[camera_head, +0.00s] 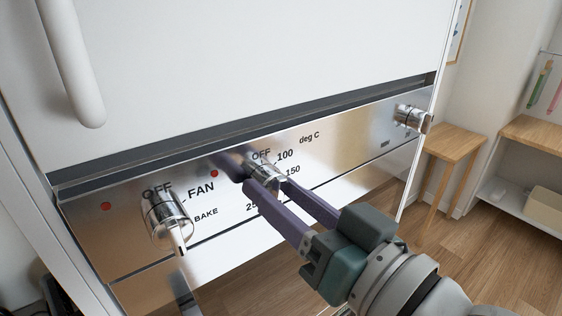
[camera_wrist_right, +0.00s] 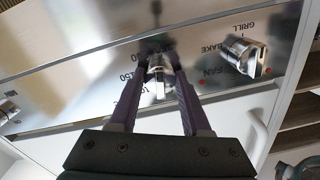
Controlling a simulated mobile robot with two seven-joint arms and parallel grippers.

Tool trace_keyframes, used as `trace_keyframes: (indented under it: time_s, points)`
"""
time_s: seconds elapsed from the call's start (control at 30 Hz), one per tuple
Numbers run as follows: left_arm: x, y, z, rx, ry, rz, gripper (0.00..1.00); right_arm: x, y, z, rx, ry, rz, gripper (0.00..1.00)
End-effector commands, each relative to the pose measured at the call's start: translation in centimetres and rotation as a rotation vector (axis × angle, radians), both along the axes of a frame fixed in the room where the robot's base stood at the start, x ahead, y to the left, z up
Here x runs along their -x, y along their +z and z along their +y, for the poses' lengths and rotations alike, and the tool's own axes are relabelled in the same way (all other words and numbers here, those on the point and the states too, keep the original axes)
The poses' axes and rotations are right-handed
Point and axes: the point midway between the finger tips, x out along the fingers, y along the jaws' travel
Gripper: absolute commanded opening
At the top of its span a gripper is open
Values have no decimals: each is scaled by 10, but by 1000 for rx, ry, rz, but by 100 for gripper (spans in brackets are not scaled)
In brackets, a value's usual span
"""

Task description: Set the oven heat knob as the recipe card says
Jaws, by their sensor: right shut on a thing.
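The oven heat knob (camera_head: 263,171) is a chrome knob in the middle of the steel panel, under "deg C", with OFF, 100, 150 and a partly hidden "25" mark around it. My right gripper (camera_head: 267,184) has its two purple fingers on either side of this knob and is shut on it. In the right wrist view the heat knob (camera_wrist_right: 157,80) shows between the fingertips (camera_wrist_right: 162,72). The fingers hide part of the dial, and I cannot tell which mark the knob points to. I cannot make out a recipe card. My left gripper is not in view.
A second chrome knob (camera_head: 167,217) with OFF, FAN and BAKE marks is to the left. A third knob (camera_head: 410,117) is at the panel's right end. A white handle (camera_head: 75,65) is above left. A wooden stool (camera_head: 450,148) and shelf (camera_head: 535,135) stand right.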

Motion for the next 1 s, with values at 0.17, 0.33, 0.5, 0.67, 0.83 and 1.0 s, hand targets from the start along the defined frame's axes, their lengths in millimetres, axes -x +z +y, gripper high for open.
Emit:
trace_keyframes:
  time_s: [0.17, 0.33, 0.5, 0.67, 0.83, 1.0]
  points:
    - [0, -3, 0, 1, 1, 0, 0, 0, 0, 0, -74, 1, 50, 0]
    - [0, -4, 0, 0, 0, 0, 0, 0, 1, 0, -114, 1, 80, 0]
    - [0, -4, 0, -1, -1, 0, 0, 0, 1, 0, -131, 1, 92, 0]
    - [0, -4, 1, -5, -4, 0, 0, 0, 1, 0, -133, 1, 94, 0]
    - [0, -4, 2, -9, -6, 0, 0, 0, 1, 0, -132, 1, 94, 0]
    - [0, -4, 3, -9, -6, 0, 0, 0, 1, 0, -132, 0, 94, 61]
